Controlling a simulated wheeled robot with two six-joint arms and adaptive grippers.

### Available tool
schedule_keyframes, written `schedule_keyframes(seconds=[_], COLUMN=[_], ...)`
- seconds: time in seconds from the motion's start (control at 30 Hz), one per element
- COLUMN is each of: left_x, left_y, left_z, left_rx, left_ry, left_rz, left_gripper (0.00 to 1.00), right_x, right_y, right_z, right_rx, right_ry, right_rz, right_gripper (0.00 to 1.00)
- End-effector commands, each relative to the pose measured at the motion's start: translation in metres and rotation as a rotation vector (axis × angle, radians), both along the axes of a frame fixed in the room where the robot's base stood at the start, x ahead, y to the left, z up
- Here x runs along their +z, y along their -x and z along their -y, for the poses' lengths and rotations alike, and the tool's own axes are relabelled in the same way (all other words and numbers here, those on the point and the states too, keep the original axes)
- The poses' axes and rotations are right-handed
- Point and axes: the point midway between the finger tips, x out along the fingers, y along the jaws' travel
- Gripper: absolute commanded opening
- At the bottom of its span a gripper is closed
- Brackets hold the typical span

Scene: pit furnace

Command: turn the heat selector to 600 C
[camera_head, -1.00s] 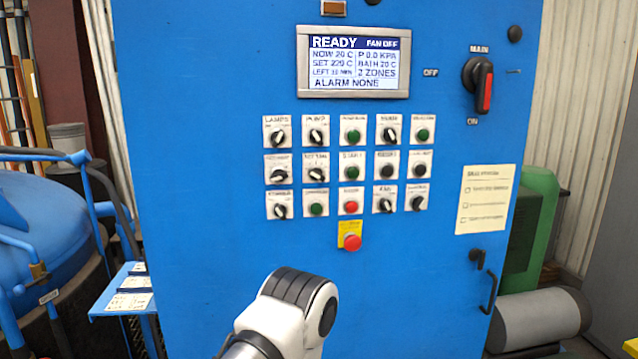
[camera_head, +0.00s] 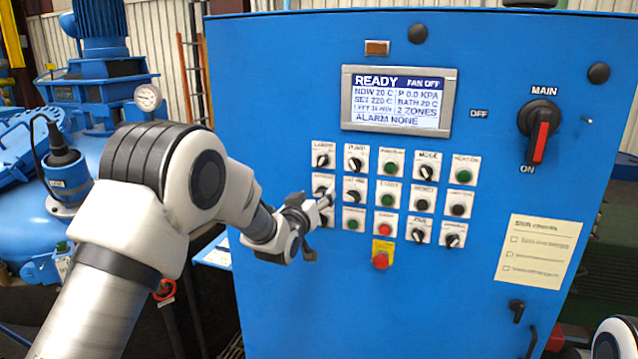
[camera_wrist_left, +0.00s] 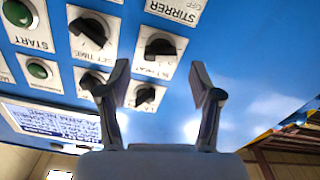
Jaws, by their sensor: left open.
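The heat selector is a black knob on a white plate, apparently labelled SET HEAT. In the wrist view the selector (camera_wrist_left: 160,48) lies just beyond the fingertips, roughly centred between them. In the head view the selector (camera_head: 322,190) is in the middle row, left column, partly covered by my gripper. My left gripper (camera_head: 316,228) is open and empty, close to the panel; in the wrist view its fingers (camera_wrist_left: 160,82) stand apart. I cannot tell whether they touch the knob. The screen (camera_head: 398,100) reads READY and SET 220 C. My right gripper is out of view.
A red emergency button (camera_head: 380,260) sits under the rows. The main switch (camera_head: 540,130) is at upper right. Blue vessels (camera_head: 80,200) stand at left.

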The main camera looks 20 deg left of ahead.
Motion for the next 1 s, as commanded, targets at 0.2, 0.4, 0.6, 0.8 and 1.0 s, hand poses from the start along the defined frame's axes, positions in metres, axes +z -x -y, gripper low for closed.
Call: schedule_keyframes(seconds=[0.2, 0.4, 0.6, 0.8, 1.0], left_x=[0.001, -0.001, -0.001, -0.001, -0.002], left_y=[-0.027, -0.028, -0.028, -0.028, -0.028], left_z=[0.001, 0.001, 0.001, 0.001, 0.001], left_rx=[-0.001, -0.001, -0.001, 0.000, 0.000], left_ry=[-0.001, -0.001, -0.001, -0.001, -0.024], left_rz=[-0.002, -0.003, -0.003, -0.002, 0.000], left_gripper=[0.65, 0.65, 0.08, 0.05, 0.05], right_x=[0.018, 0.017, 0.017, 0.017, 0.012], right_y=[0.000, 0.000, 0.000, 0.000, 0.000], right_z=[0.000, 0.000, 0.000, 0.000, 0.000], right_rx=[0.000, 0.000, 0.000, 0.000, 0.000], right_ry=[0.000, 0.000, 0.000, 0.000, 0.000], right_rz=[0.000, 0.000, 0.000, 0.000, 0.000], right_gripper=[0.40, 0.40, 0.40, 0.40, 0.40])
